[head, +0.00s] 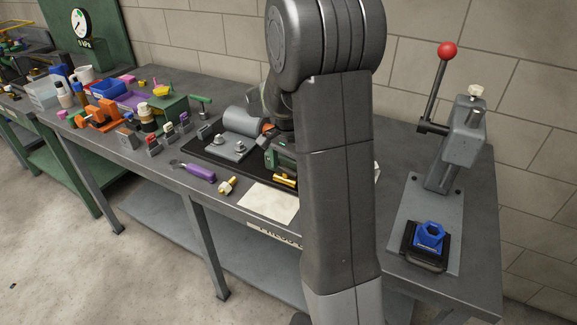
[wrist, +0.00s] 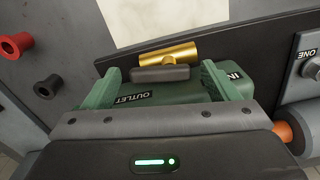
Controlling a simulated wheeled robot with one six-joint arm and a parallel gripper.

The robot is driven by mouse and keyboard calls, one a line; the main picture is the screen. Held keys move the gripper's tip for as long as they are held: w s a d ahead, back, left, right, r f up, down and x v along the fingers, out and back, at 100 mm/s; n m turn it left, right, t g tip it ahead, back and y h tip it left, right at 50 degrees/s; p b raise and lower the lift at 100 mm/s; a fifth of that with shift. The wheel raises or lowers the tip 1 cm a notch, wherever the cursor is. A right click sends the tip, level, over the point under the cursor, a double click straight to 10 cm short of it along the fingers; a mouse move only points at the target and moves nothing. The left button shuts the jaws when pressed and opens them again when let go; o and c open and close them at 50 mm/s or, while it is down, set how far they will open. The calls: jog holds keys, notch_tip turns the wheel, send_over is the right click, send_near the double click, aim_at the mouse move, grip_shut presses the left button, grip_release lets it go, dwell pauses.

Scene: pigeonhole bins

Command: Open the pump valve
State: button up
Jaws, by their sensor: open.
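The pump is a green body (wrist: 180,92) marked OUTLET and IN in the wrist view. A brass cylinder (wrist: 168,54) with a dark bar-shaped handle (wrist: 160,74) in front of it sits at its far side. The brass part also shows in the head view (head: 285,180), beside my arm. My gripper (wrist: 160,72) is open over the pump, its green fingers on either side of the handle and apart from each other. Nothing is held. Whether the fingers touch the handle or pump I cannot tell. My arm hides much of the pump in the head view.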

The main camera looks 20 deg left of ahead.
aim_at(289, 169)
jog(key=c, duration=1)
jog(key=shift+n, duration=0.7)
jog(key=o, duration=1)
notch_tip(289, 169, up, 14)
jog(key=shift+f, duration=0.1)
